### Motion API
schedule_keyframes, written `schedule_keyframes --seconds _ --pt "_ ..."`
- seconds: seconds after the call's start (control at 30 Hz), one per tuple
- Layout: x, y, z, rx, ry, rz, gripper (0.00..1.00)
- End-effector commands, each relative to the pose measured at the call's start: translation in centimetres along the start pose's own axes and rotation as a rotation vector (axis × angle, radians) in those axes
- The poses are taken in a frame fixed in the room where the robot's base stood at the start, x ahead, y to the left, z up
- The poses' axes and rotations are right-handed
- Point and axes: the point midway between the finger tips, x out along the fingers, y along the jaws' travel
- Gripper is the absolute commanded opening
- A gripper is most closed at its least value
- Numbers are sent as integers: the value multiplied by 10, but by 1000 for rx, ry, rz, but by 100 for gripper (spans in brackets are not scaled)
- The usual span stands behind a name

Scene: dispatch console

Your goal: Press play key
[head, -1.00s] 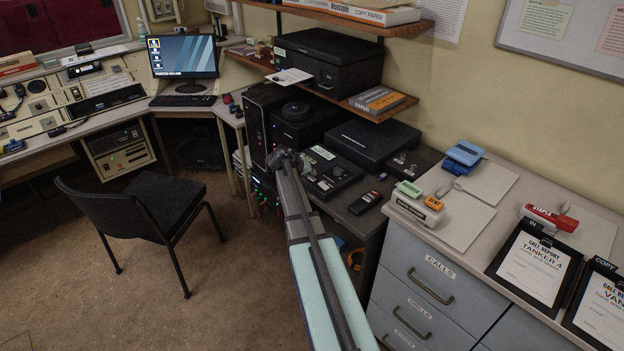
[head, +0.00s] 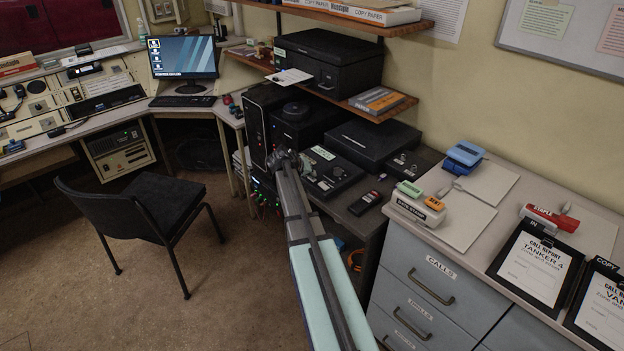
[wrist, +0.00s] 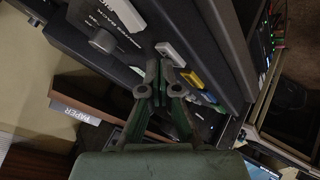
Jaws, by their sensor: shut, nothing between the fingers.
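In the wrist view a dark recorder-like unit (wrist: 135,38) carries a row of keys: a pale grey one (wrist: 170,51), a yellow one (wrist: 191,79) and a bluish-green one beyond. Which is the play key I cannot read. My gripper (wrist: 160,66) is shut and empty, its fingertips close to the pale and yellow keys; whether they touch is unclear. In the head view the unit (head: 334,172) lies on the dark bench. My arm reaches it from below, and its end hides the unit's left front edge and the keys.
A large round knob (wrist: 103,41) sits on the unit. In the head view a black printer (head: 330,62) stands on a shelf above. A dark flat box (head: 372,143) lies behind the unit, and a small handheld device (head: 364,203) lies to its right. A chair (head: 150,215) stands left.

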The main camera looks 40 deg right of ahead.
Motion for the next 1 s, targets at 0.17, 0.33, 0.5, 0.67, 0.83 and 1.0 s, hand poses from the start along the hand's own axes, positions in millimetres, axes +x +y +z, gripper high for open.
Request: schedule_keyframes --seconds 0.17,0.33,0.5,0.67,0.83,1.0 --pt "-6 5 -5 0 1 0 0" --pt "-9 6 -6 -1 1 0 0" --pt "-9 6 -6 0 0 0 0" --pt "-10 7 -7 0 1 0 0" --pt "-17 13 -13 0 1 0 0" --pt "-28 21 -21 1 0 0 0"
